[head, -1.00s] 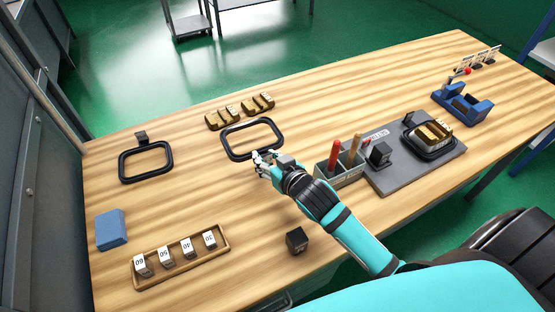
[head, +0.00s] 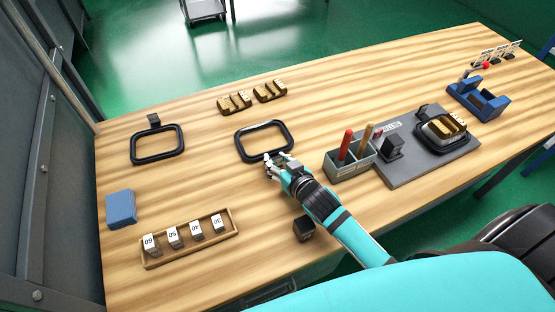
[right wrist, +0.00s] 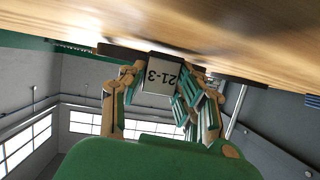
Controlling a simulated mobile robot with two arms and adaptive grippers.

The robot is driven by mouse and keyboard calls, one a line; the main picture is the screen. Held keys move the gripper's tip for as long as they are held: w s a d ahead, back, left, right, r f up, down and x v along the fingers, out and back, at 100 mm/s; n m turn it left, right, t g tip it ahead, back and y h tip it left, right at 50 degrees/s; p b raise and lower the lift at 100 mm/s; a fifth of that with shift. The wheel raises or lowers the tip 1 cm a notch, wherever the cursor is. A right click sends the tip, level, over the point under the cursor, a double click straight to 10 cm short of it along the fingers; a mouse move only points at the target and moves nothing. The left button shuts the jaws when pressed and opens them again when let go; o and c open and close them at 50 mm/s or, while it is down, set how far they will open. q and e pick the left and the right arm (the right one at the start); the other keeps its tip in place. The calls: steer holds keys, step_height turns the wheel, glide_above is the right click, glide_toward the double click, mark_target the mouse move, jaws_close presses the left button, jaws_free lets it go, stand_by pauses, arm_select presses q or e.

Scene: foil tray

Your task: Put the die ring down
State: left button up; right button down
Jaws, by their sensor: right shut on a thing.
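The black rectangular die ring (head: 241,146) is at the middle of the table, near the gold-brown blocks. My right gripper (head: 279,162) is shut on the ring's near side. In the right wrist view the fingers (right wrist: 160,92) close around its grey tab (right wrist: 163,72), marked "21-3". The dark ring bar (right wrist: 235,77) lies very close under the wooden top; I cannot tell whether it touches. My left gripper is not in view.
A second ring (head: 134,152) lies at the left. Gold-brown blocks (head: 235,103) stand behind the held ring. A tool holder (head: 347,171) and grey plate (head: 398,169) are to the right. A numbered-block tray (head: 190,252) and black cube (head: 303,230) are in front.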

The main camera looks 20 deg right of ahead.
steer(key=shift+s+f, duration=0.1)
steer(key=shift+f, duration=0.1)
steer(key=c, duration=1)
jaws_free()
steer(key=shift+s+a+f, duration=0.1)
steer(key=shift+s+f, duration=0.05)
steer(key=shift+f, duration=0.2)
steer(key=shift+r, duration=0.25)
steer(key=shift+r+p, duration=0.3)
steer(key=shift+r, duration=0.2)
steer(key=b+v, duration=0.1)
steer(key=v, duration=1)
steer(key=shift+r, duration=0.1)
steer(key=shift+s+r, duration=0.2)
steer(key=shift+r, duration=0.05)
